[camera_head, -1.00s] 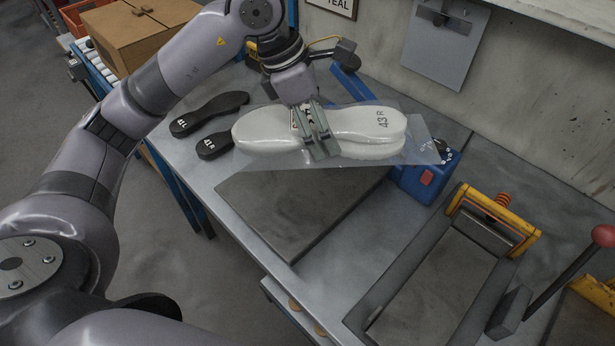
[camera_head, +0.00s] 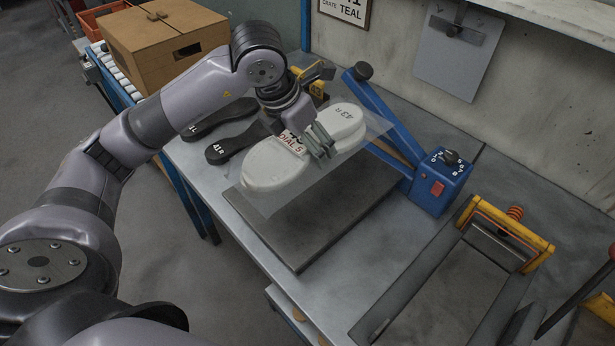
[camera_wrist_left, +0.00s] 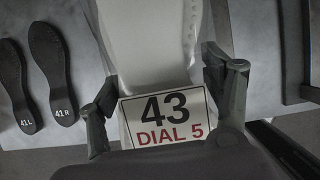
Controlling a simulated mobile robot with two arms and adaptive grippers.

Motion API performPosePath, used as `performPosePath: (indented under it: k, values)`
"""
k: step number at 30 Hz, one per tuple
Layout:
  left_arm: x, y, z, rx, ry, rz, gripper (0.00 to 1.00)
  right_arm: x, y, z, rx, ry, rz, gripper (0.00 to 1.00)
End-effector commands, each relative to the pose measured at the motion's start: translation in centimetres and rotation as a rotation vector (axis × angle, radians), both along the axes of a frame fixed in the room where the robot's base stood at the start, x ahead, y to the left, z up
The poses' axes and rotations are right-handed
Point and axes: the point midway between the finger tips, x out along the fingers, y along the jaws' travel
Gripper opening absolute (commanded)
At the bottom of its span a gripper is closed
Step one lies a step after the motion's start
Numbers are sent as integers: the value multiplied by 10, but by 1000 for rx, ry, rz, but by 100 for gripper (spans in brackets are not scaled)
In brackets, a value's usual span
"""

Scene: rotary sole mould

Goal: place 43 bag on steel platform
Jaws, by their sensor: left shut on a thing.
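The 43 bag (camera_head: 272,170) is a clear bag with white soles marked 43 R and a white label reading 43 DIAL 5. My left gripper (camera_head: 320,143) is shut on its middle and holds it tilted over a dark flat plate (camera_head: 318,232) on the table. The plate looks bare; I cannot tell for certain that it is the steel platform. In the left wrist view the label (camera_wrist_left: 165,118) shows between the fingers of the gripper (camera_wrist_left: 166,95), with a white sole (camera_wrist_left: 150,40) beyond. My right gripper is not in view.
A blue sealer (camera_head: 432,187) with a dial and raised arm stands behind the plate. Black 41 soles (camera_head: 235,143) lie at the left. A yellow-framed roller device (camera_head: 507,235) is at the right. A cardboard box (camera_head: 165,45) stands at the back left.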

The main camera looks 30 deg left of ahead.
Motion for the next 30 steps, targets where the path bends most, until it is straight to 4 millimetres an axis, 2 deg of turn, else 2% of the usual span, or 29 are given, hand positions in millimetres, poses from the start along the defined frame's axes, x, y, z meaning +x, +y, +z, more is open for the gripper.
performPosePath:
  k: [3,6,14,19,23,30]
  values:
    - [-1,0,-30,0,3,1,26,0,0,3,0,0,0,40]
    - [-1,0,-49,0,2,0,26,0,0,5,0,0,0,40]
    - [0,0,-72,-1,-1,-1,26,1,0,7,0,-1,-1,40]
    - [0,0,-98,-1,0,1,26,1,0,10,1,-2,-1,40]
    - [1,0,-107,-2,-3,0,26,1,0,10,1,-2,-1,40]
    - [1,0,-108,-1,-5,-1,26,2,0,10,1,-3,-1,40]
